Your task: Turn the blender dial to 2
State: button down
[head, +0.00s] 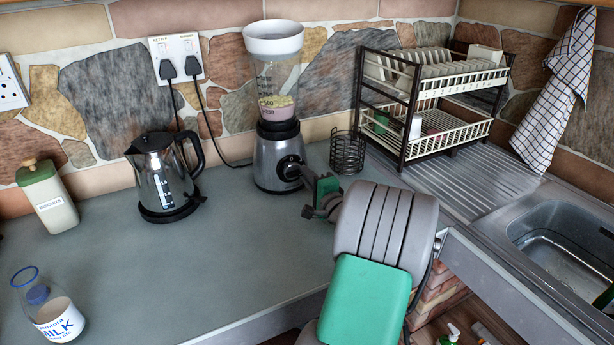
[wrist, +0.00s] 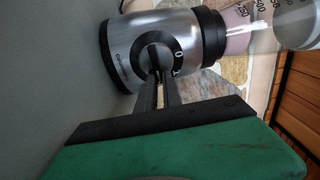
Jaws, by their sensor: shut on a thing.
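The blender (head: 275,120) stands on the grey worktop against the stone wall, with a silver base, a clear jug holding some pinkish contents and a white lid. Its black dial (head: 290,167) is on the front of the base. My gripper (head: 307,192) reaches it from the front right. In the wrist view the blender base (wrist: 125,50) lies sideways, and the gripper (wrist: 158,80) is shut on the dial (wrist: 152,53). A white 0 and part of another mark show on the dial's ring. The fingers hide part of the ring, so the setting cannot be read.
A kettle (head: 160,172) stands left of the blender. A black wire holder (head: 347,152) is close on its right, near my gripper. A dish rack (head: 430,95) and sink (head: 560,240) are further right.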

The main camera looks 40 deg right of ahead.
jog(key=c, duration=1.5)
grip_release()
jog(key=b+v, duration=0.1)
jog(key=v, duration=0.7)
jog(key=shift+w, duration=0.1)
jog(key=shift+r, duration=0.15)
